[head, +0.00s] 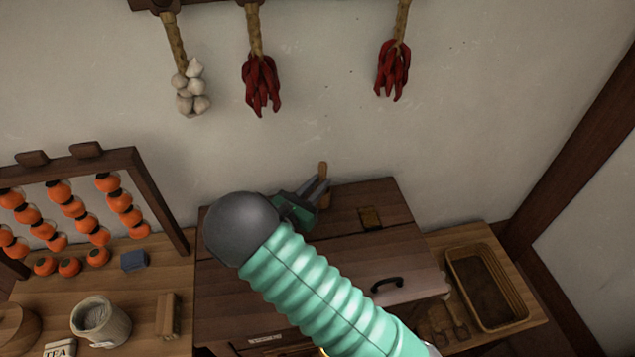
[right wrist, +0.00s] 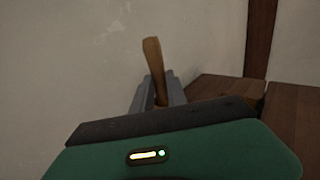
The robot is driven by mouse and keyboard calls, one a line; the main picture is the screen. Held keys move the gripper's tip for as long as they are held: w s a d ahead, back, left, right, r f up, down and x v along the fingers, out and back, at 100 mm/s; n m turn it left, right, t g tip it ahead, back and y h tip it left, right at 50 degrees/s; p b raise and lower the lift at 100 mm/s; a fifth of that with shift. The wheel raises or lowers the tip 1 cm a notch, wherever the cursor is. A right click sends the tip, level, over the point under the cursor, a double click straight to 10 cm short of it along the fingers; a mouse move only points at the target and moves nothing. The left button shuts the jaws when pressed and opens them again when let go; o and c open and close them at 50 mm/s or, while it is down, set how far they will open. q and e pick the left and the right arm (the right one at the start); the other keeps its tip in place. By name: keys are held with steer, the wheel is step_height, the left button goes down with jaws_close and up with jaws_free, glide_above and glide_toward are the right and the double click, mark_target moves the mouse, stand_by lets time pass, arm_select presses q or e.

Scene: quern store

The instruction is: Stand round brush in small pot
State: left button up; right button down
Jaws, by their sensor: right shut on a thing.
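My right gripper (head: 318,187) is shut on a thin wooden handle (head: 323,169), which I take to be the round brush's. It stands near upright between the fingers, above the back of the dark wooden chest. The right wrist view shows the handle (right wrist: 153,60) rising above the fingers (right wrist: 158,96), leaning slightly left; its lower end and any bristles are hidden. A pale round pot (head: 101,321) stands on the left bench with greyish contents; I cannot tell whether it is the small pot. My left gripper is out of view.
The dark chest (head: 230,300) has a handle and a small brass plate on its lid. A wicker basket (head: 487,287) lies at right. A wooden block (head: 168,316), blue block (head: 134,260), tea box (head: 60,348) and rack of orange fruit (head: 72,208) are at left.

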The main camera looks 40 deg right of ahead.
steer(key=shift+f, duration=0.45)
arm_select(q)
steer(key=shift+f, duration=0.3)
arm_select(e)
steer(key=c, duration=1.3)
jaws_free()
steer(key=shift+o, duration=0.2)
